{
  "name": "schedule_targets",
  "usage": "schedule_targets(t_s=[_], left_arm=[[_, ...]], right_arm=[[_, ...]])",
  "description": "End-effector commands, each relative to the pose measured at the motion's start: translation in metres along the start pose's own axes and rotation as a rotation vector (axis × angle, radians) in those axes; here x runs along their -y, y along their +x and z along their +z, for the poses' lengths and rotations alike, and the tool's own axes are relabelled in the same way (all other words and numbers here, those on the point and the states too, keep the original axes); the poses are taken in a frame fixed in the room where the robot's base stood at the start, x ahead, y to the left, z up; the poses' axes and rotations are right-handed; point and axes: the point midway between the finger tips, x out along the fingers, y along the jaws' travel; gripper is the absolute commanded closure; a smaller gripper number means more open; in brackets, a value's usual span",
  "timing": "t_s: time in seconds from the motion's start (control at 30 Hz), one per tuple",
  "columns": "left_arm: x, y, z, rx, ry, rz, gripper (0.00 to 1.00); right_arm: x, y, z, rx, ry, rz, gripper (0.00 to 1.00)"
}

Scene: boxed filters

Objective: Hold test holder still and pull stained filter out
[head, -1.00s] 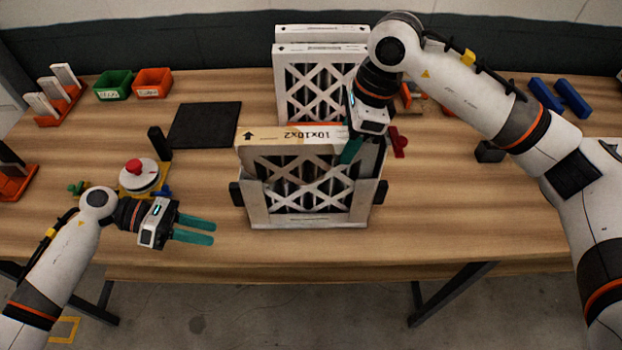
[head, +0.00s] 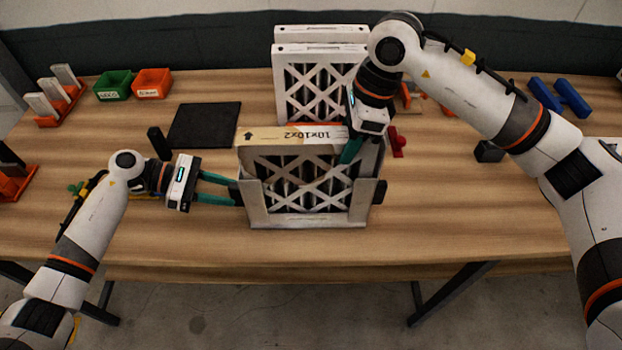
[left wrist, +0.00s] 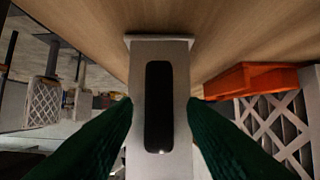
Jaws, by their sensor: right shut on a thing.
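The stained filter (head: 290,137), with a white frame, tan patches on its top edge and a lattice front, stands upright in the grey test holder (head: 308,220). The holder has a black handle on each side. My left gripper (head: 233,192) is open at the left handle. In the left wrist view its green fingers lie on either side of the black handle (left wrist: 158,105), with gaps visible. My right gripper (head: 350,150) is shut on the filter near its top right corner. The arm and gripper hide part of that corner.
More white filters (head: 320,50) stand upright behind the holder. A dark mat (head: 204,125), a green bin (head: 114,85) and an orange bin (head: 152,82) lie left. A red part (head: 398,145) is right of the holder. The front table strip is clear.

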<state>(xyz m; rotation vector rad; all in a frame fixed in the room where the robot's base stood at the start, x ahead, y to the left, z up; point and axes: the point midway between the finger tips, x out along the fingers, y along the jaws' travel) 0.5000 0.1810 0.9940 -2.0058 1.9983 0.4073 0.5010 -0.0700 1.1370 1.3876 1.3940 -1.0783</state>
Motion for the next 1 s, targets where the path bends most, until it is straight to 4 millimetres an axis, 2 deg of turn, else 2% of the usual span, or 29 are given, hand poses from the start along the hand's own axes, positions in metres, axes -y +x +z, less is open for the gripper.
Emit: schedule_targets(t_s=[0.1, 0.3, 0.67, 0.87, 1.0], left_arm=[[0.0, 0.015, -0.001, -0.001, 0.001, 0.001, 0.62], [0.0, 0.029, 0.0, 0.0, 0.0, 0.0, 0.62], [-0.001, 0.035, 0.0, -0.001, -0.001, 0.004, 0.62], [-0.002, 0.036, 0.0, -0.001, -0.001, 0.005, 0.93], [-0.001, 0.035, -0.002, -0.006, 0.001, 0.004, 0.93]], right_arm=[[0.0, 0.0, 0.0, -0.001, 0.0, 0.0, 0.76], [0.0, 0.0, 0.0, -0.001, 0.0, 0.001, 0.76], [0.001, 0.0, -0.002, -0.004, -0.002, 0.0, 0.76], [0.001, 0.001, -0.002, -0.006, -0.004, -0.001, 0.79], [0.001, 0.001, -0.002, -0.006, -0.003, -0.001, 0.79]])
